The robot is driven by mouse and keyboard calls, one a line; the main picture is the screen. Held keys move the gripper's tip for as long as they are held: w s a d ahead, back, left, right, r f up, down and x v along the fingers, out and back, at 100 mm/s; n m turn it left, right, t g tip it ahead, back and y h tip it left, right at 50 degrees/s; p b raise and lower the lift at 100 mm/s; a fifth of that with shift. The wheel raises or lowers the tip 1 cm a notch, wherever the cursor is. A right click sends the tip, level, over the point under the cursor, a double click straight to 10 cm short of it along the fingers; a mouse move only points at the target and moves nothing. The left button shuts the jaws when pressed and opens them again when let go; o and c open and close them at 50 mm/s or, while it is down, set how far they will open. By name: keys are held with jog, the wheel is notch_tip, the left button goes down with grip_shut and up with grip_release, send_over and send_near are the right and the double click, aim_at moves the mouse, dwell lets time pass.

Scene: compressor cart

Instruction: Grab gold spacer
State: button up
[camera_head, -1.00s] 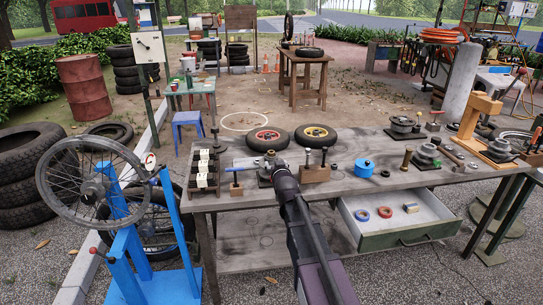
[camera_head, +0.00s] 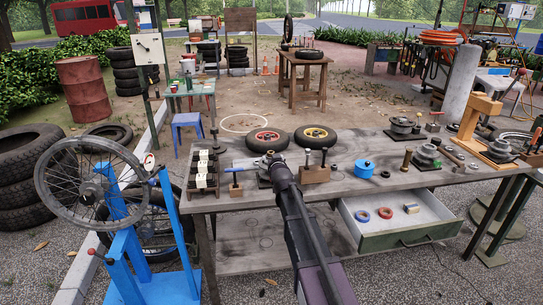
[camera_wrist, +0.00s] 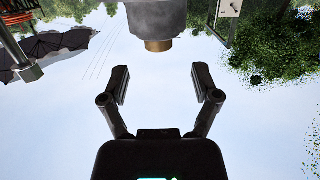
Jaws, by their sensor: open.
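My gripper (camera_wrist: 160,88) is open and empty in the wrist view, its two fingers apart with sky between them. Beyond the fingertips, a grey cylinder (camera_wrist: 156,18) with a gold-brown ring-like end (camera_wrist: 158,45) stands near the top middle. The view is upside down, so this gold part is on top of the grey one. It is apart from the fingers; I take it for the gold spacer. In the head view my arm reaches over the bench (camera_head: 345,185) to a grey fixture (camera_head: 264,181), mostly hidden behind it. The fingers cannot be made out there.
Two wheels (camera_head: 268,139) lie behind. The open drawer (camera_head: 447,232) holds a blue ring, a red ring and a small cylinder.

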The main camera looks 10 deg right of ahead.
aim_at(271, 154)
jog(key=shift+w+f+b, duration=0.2)
jog(key=shift+w+f, duration=0.05)
jog(key=shift+w, duration=0.9)
jog(key=shift+w+f+b, duration=0.15)
jog(key=shift+w+f, duration=0.05)
jog(key=shift+w, duration=0.95)
grip_shut()
